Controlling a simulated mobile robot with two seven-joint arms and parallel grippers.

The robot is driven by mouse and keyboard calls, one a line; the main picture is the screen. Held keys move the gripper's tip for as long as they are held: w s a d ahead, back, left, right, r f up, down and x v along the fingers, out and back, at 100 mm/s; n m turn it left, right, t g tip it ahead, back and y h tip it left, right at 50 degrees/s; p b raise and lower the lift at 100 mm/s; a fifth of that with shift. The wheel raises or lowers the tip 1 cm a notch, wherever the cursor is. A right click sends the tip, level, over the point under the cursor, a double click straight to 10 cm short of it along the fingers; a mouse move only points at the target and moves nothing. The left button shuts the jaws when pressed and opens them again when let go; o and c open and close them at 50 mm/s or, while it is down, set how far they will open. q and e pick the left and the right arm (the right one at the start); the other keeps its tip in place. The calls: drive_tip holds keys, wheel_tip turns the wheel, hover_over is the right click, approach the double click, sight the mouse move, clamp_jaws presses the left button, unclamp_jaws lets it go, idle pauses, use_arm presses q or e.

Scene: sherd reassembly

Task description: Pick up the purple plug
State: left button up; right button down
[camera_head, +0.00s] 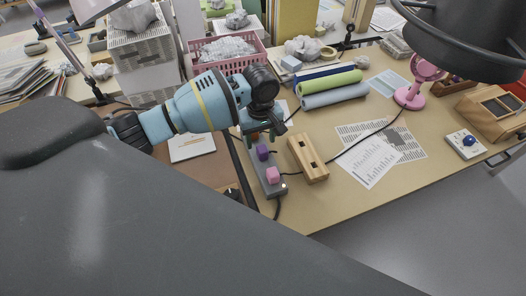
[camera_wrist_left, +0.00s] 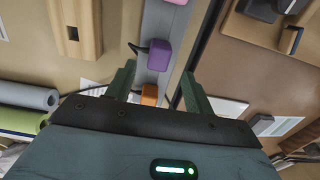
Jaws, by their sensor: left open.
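The purple plug (camera_head: 262,152) sits in the grey power strip (camera_head: 270,188) on the desk, behind the pink plug (camera_head: 272,175). In the left wrist view the purple plug (camera_wrist_left: 158,54) has a dark cord. An orange plug (camera_wrist_left: 149,94) sits in the strip between my fingers. My left gripper (camera_head: 265,133) is open over the strip. In the left wrist view its fingertips (camera_wrist_left: 158,72) stand apart, and the purple plug shows just beyond and between them. Whether they touch anything is unclear. My right gripper does not show.
A wooden block with slots (camera_head: 308,158) lies close to the right of the strip. Rolled mats (camera_head: 333,89), printed sheets (camera_head: 375,158) and a pink fan (camera_head: 413,92) lie further right. A pink basket (camera_head: 226,58) stands behind. The desk front right of the block is clear.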

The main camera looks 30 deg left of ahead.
sight(262, 147)
use_arm(q)
drive_tip(key=shift+f, duration=0.2)
drive_tip(key=shift+d+f+b, duration=0.15)
drive_tip(key=shift+f+b, duration=0.2)
drive_tip(key=shift+f, duration=2)
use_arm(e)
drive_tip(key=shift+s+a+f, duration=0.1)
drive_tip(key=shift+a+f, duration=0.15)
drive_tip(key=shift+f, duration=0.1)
use_arm(q)
drive_tip(key=shift+c, duration=0.2)
drive_tip(key=c, duration=1)
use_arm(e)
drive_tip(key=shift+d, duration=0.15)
